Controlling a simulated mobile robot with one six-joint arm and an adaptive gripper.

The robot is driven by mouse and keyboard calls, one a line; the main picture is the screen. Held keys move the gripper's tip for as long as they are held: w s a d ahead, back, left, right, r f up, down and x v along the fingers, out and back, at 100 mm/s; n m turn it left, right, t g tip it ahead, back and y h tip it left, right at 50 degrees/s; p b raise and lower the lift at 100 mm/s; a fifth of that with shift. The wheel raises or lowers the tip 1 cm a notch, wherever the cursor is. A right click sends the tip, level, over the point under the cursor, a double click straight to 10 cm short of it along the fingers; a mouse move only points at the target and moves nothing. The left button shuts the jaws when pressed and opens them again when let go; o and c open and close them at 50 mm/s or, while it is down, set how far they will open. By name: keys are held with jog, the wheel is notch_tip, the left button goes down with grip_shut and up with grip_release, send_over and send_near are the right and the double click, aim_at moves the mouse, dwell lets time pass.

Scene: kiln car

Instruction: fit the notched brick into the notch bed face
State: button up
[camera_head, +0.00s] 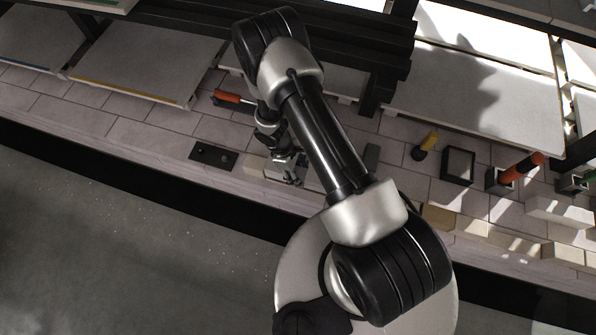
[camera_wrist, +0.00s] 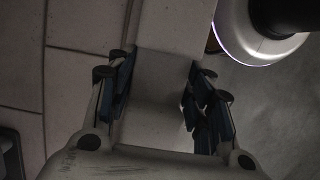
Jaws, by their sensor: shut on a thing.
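My gripper (camera_head: 287,176) hangs low over the brick deck near its front edge, left of the picture's middle. In the wrist view my gripper (camera_wrist: 162,85) has its dark blue finger pads on both sides of a pale block, taken to be the notched brick (camera_wrist: 162,112). The block reaches past the fingers toward the top of that view. In the head view only part of the brick (camera_head: 273,172) shows beside the fingers. Its notch is not discernible. I cannot tell which surface is the notch bed face.
A black plate (camera_head: 213,155) lies left of my gripper, and an orange-handled tool (camera_head: 228,97) lies behind it. Right of my arm are a yellow-handled tool (camera_head: 428,143), a dark square container (camera_head: 457,164) and an orange cylinder (camera_head: 521,167). Pale bricks (camera_head: 558,211) line the right front edge.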

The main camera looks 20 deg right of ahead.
jog(key=shift+f+b, duration=1.15)
jog(key=shift+f, duration=0.15)
jog(key=o, duration=1.4)
jog(key=shift+p+v, duration=2.65)
jog(key=shift+v, duration=1.4)
jog(key=v, duration=1.2)
jog(key=shift+r, duration=0.1)
